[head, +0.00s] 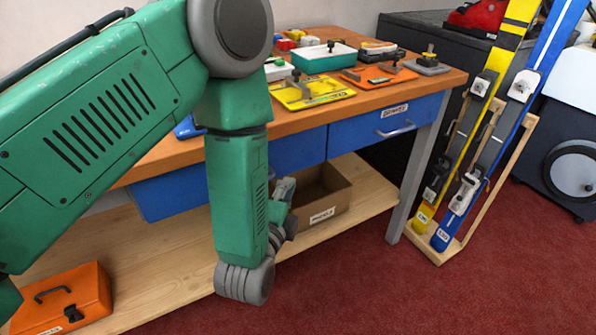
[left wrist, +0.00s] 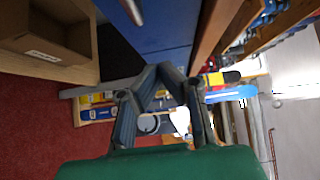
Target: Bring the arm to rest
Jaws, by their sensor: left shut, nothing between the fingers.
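My left arm (head: 237,180) comes in from the left in the head view and bends down in front of the bench. Its gripper (head: 284,191) shows only in part there, grey, behind the green forearm. In the left wrist view the gripper (left wrist: 160,72) has its two dark fingers drawn together, with nothing held. It is in the air, in front of the bench (head: 435,82) and below its top. My right gripper is in neither view.
An open cardboard box (head: 322,192) and an orange toolbox (head: 72,298) are on the lower shelf (head: 168,262). A yellow ski (head: 468,125) and a blue ski (head: 497,125) lean on a wooden stand at right. A yellow plate (head: 312,92) lies on the bench. The red floor in front is clear.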

